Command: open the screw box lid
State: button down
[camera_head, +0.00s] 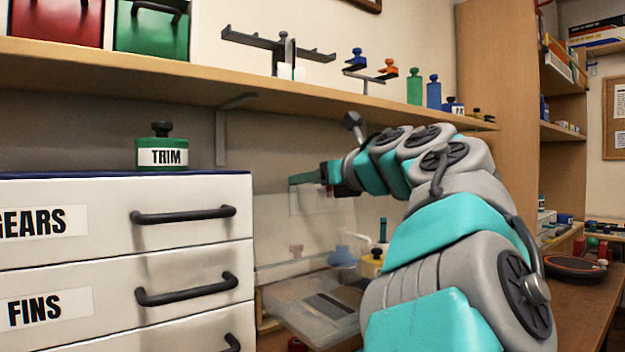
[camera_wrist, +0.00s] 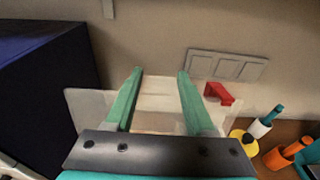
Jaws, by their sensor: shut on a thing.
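The screw box (camera_head: 318,306) is a clear, low box on the bench, right of the white drawer cabinet. Its translucent lid (camera_head: 325,222) stands raised, roughly upright, at the back of the box. My gripper (camera_head: 308,179) is at the top edge of the lid, with its arm reaching in from the right. In the wrist view, my gripper's teal fingers (camera_wrist: 159,74) are shut on the lid (camera_wrist: 88,106), which shows as a pale sheet between and beside them. The exact contact at the fingertips is hard to make out.
The white drawer cabinet (camera_head: 185,253) stands close on the left, with a green TRIM weight (camera_head: 162,150) on top. A wooden shelf (camera_head: 200,84) runs above the arm. A red part (camera_wrist: 218,93) and several small bottles, one orange (camera_wrist: 283,157), stand near the lid's right.

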dwell(0.3)
jog(key=shift+c, duration=1.2)
grip_release()
jog(key=shift+f, duration=0.1)
jog(key=b+v, duration=0.1)
jog(key=v, duration=0.6)
jog(key=shift+s+d, duration=0.2)
jog(key=shift+s, duration=0.1)
